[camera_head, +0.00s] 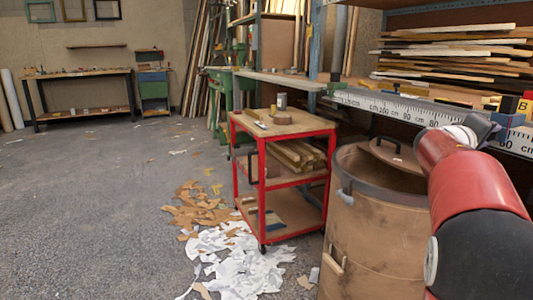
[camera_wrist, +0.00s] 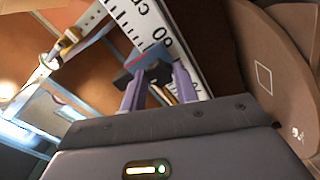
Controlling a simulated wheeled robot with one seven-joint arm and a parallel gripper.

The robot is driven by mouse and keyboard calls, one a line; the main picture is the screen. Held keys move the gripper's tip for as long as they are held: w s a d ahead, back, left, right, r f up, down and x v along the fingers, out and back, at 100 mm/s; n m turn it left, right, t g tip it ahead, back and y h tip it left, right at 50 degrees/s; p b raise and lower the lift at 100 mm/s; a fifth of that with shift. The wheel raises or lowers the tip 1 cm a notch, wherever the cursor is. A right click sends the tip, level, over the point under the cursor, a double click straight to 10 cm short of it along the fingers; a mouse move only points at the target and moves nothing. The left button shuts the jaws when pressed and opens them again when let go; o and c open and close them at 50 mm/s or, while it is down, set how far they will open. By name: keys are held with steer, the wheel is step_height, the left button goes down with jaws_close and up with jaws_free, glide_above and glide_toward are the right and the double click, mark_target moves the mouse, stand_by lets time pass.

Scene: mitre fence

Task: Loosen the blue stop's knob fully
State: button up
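The blue stop (camera_head: 506,121) sits on the white scale rail (camera_head: 400,106) at the right edge of the head view, by a yellow plate marked B. My gripper (camera_head: 487,128) is right at it, its purple-grey fingers overlapping the stop's left side. In the wrist view my gripper (camera_wrist: 150,76) has two purple fingers with a gap between them, pointing at a dark block (camera_wrist: 150,58) in front of the scale. The block and dark fingertips run together. The knob cannot be made out, nor whether the fingers touch it.
A brown drum (camera_head: 375,235) stands below my arm. A red cart (camera_head: 283,133) with wood stands left of it. Boards (camera_head: 450,60) are stacked on the shelf above the rail. Paper scraps (camera_head: 235,255) lie on the floor. Open floor lies to the left.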

steer(key=c, duration=0.3)
steer(key=shift+n+p, duration=0.85)
steer(key=shift+n, duration=1.15)
steer(key=shift+n+p, duration=1.05)
steer(key=shift+n, duration=0.95)
